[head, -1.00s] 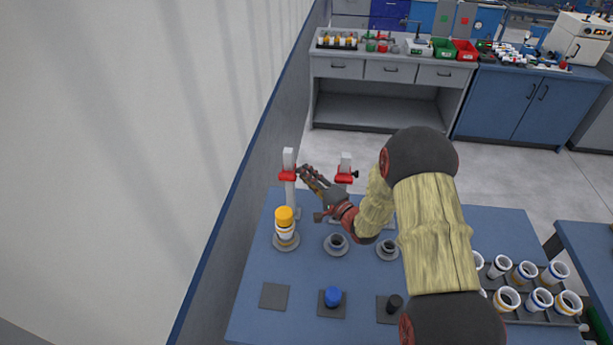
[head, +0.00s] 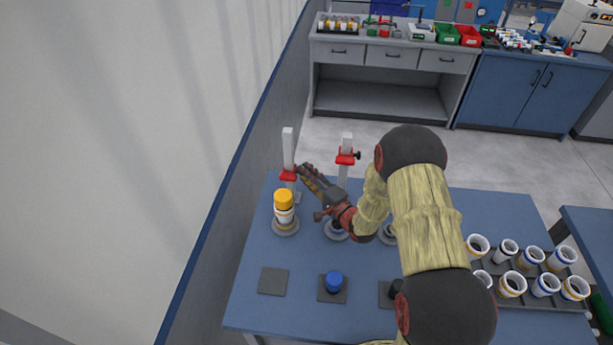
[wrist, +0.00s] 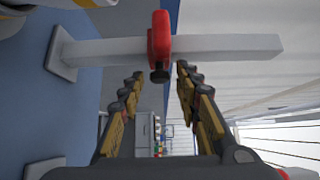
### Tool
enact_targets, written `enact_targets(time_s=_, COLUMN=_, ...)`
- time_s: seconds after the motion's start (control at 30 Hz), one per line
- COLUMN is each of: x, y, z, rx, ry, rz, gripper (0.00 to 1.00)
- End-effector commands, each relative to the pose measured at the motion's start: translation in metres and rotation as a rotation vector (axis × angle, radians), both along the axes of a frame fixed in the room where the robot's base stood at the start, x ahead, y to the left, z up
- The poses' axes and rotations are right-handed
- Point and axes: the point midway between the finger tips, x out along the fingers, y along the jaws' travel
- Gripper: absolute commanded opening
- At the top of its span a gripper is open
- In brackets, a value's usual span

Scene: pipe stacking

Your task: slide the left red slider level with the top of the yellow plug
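The left red slider (head: 288,175) sits around the left white post (head: 288,148), roughly halfway along it. The white pipe stack (head: 284,215) with the yellow plug (head: 284,197) on top stands in front of that post. In the head view the slider appears slightly above the plug's top, but the exact level is hard to judge. My gripper (head: 305,170) is beside the slider on its right. In the wrist view my gripper (wrist: 160,75) has its fingers apart, with the red slider (wrist: 160,35) and its dark knob (wrist: 160,76) ahead, between the tips. Contact cannot be told.
A second post with a red slider (head: 346,157) stands to the right. A blue plug (head: 334,281) on a dark pad is at the front. A rack (head: 540,297) of several pipes is at the right. A wall borders the table's left.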

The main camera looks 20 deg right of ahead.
Motion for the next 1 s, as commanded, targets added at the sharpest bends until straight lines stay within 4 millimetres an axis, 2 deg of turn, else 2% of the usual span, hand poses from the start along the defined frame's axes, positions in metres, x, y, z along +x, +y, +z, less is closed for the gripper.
enact_targets(time_s=0.33, x=0.0, y=0.0, z=0.001, rx=0.0, ry=-0.002, rz=0.0, gripper=0.38)
enact_targets(time_s=0.47, x=-0.008, y=-0.004, z=0.001, rx=0.0, ry=-0.002, rz=-0.001, gripper=0.38)
enact_targets(time_s=0.9, x=-0.084, y=-0.036, z=0.001, rx=0.001, ry=0.0, rz=-0.003, gripper=0.38)
enact_targets(time_s=1.0, x=-0.097, y=-0.042, z=0.001, rx=-0.001, ry=-0.001, rz=-0.002, gripper=0.38)
